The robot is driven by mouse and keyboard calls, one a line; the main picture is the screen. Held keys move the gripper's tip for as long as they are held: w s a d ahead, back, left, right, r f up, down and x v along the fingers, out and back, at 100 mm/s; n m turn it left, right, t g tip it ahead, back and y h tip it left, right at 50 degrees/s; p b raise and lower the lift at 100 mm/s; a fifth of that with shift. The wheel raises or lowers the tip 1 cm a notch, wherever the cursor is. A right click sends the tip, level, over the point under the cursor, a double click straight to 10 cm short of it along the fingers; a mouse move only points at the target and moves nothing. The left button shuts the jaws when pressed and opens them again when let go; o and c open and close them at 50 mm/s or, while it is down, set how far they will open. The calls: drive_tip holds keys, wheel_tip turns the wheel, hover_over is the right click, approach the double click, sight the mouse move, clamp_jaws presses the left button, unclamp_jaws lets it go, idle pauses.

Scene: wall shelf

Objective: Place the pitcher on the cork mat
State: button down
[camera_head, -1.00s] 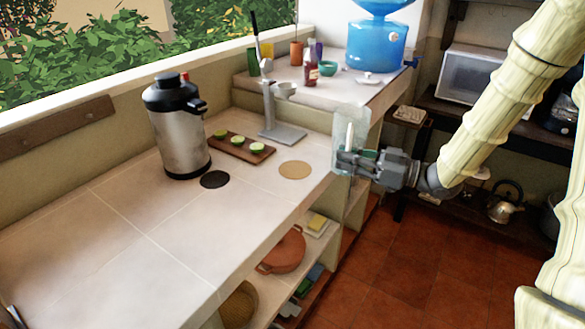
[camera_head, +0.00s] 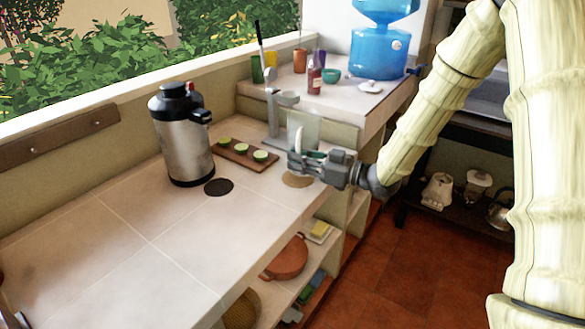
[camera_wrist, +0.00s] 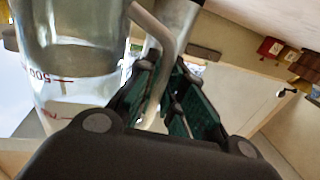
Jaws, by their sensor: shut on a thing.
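The clear pitcher (camera_head: 309,128) is held upright by its pale handle in my gripper (camera_head: 303,160), above the counter. In the wrist view the pitcher (camera_wrist: 72,75) shows red measuring marks on the left. There my gripper's green-padded fingers (camera_wrist: 172,100) are shut on its bent handle. The round tan cork mat (camera_head: 297,181) lies on the counter near its right edge, just below my gripper, which hides part of it. The gap between the pitcher and the counter is hard to judge.
A steel airpot (camera_head: 183,140) stands left, beside a black round mat (camera_head: 219,187). A board with green slices (camera_head: 247,155) and a grey stand (camera_head: 277,110) are close behind the pitcher. The counter's front left (camera_head: 110,250) is clear.

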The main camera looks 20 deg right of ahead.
drive_tip(key=shift+w+a+f+p, duration=0.15)
drive_tip(key=shift+w+a+f, duration=0.1)
drive_tip(key=shift+f, duration=0.35)
drive_tip(key=shift+w+a+f+p, duration=0.15)
drive_tip(key=shift+a+f+p, duration=0.05)
drive_tip(key=shift+f, duration=0.35)
drive_tip(key=shift+w+a+f+p, duration=0.15)
drive_tip(key=shift+w+a+f, duration=0.1)
drive_tip(key=shift+f, duration=0.5)
drive_tip(key=c, duration=1.5)
unclamp_jaws()
drive_tip(key=shift+s, duration=0.1)
drive_tip(key=shift+d, duration=0.15)
drive_tip(key=b+v, duration=0.2)
drive_tip(key=v, duration=1)
